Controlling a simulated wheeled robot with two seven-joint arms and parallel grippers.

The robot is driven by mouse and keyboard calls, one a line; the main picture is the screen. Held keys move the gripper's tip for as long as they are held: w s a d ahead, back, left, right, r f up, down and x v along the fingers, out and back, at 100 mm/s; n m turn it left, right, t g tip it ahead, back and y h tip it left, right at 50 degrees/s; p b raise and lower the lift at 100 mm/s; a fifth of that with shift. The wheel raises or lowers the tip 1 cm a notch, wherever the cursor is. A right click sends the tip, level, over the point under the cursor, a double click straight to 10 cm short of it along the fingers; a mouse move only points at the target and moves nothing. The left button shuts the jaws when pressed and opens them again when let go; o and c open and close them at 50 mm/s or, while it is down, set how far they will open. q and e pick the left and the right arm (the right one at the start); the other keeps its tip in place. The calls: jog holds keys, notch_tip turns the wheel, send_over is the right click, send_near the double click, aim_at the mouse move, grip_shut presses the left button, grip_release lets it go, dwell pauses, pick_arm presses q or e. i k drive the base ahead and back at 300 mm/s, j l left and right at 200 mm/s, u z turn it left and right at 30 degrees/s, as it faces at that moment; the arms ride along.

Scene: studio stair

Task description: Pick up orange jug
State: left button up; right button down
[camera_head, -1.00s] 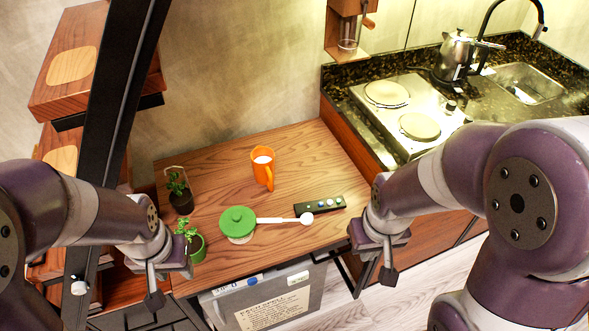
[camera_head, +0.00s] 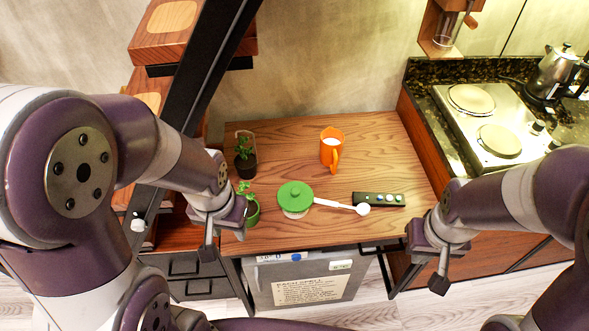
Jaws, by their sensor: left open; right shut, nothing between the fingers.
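The orange jug (camera_head: 328,153) stands upright toward the back of the wooden table (camera_head: 290,135), with its handle toward the front right and something white inside. My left gripper (camera_head: 225,237) is open over the table's front left corner, to the left and in front of the jug. My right gripper (camera_head: 424,262) is shut and empty near the table's front right corner. Both grippers are well apart from the jug, and nothing hides it.
In front of the jug lie a green lidded pot (camera_head: 296,196), a white spoon (camera_head: 345,206) and a black remote (camera_head: 379,199). Potted plants (camera_head: 245,160) (camera_head: 251,210) stand at the left. A counter with a stove (camera_head: 490,125) is at the right.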

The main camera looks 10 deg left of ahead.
aim_at(331, 141)
jog(key=k+j+u, duration=0.25)
jog(key=k, duration=0.15)
jog(key=k+j+u, duration=0.1)
jog(key=k+u, duration=0.15)
jog(key=k, duration=0.15)
